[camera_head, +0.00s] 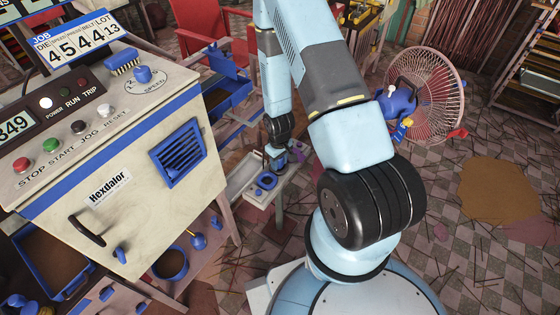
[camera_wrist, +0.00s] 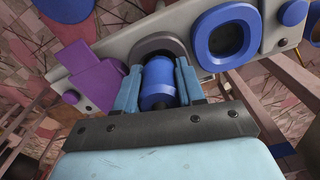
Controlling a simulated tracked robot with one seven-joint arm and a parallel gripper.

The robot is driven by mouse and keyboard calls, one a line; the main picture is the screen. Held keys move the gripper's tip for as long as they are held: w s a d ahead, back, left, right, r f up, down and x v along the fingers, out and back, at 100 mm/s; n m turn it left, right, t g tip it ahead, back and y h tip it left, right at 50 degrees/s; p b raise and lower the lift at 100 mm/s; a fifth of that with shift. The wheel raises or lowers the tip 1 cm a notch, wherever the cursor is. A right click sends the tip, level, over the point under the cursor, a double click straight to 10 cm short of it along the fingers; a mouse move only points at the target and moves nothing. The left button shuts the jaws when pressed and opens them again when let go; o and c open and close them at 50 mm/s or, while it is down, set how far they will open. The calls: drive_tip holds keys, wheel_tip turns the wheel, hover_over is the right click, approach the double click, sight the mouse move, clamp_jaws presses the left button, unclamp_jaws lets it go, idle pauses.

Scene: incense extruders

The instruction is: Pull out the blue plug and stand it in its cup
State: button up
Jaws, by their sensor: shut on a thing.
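In the wrist view the blue plug (camera_wrist: 157,85), a short cylinder, sits between the two pale-blue fingers of my gripper (camera_wrist: 158,68), which is shut on it. The plug's far end is at a dark grey arched socket (camera_wrist: 160,44) on a grey plate; I cannot tell whether it is still inside. A blue rounded-square piece with a dark hollow (camera_wrist: 223,36), possibly the cup, is on the plate to the right. It also shows in the head view (camera_head: 266,181), just below my gripper (camera_head: 278,158), where the plug cannot be made out.
A purple block (camera_wrist: 92,75) is close to the left finger. A blue round knob (camera_wrist: 293,13) is at the plate's right end. In the head view the control cabinet (camera_head: 120,200) stands left of my arm and a fan (camera_head: 425,90) stands right.

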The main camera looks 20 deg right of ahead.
drive_tip(key=shift+s+f, duration=0.3)
drive_tip(key=shift+f, duration=0.2)
drive_tip(key=shift+w, duration=0.15)
drive_tip(key=o, duration=1)
drive_tip(key=shift+f, duration=0.1)
drive_tip(key=shift+o, duration=1.1)
drive_tip(key=shift+a, duration=0.2)
drive_tip(key=shift+w, duration=0.1)
drive_tip(key=shift+w+r, duration=0.4)
drive_tip(key=shift+r, duration=0.35)
drive_tip(key=shift+s+d+r, duration=0.1)
drive_tip(key=shift+r, duration=1.15)
drive_tip(key=shift+s+d+r, duration=0.1)
drive_tip(key=shift+s+r, duration=0.05)
drive_tip(key=shift+r, duration=1.15)
drive_tip(key=shift+s+d+r, duration=0.1)
drive_tip(key=shift+r, duration=1.15)
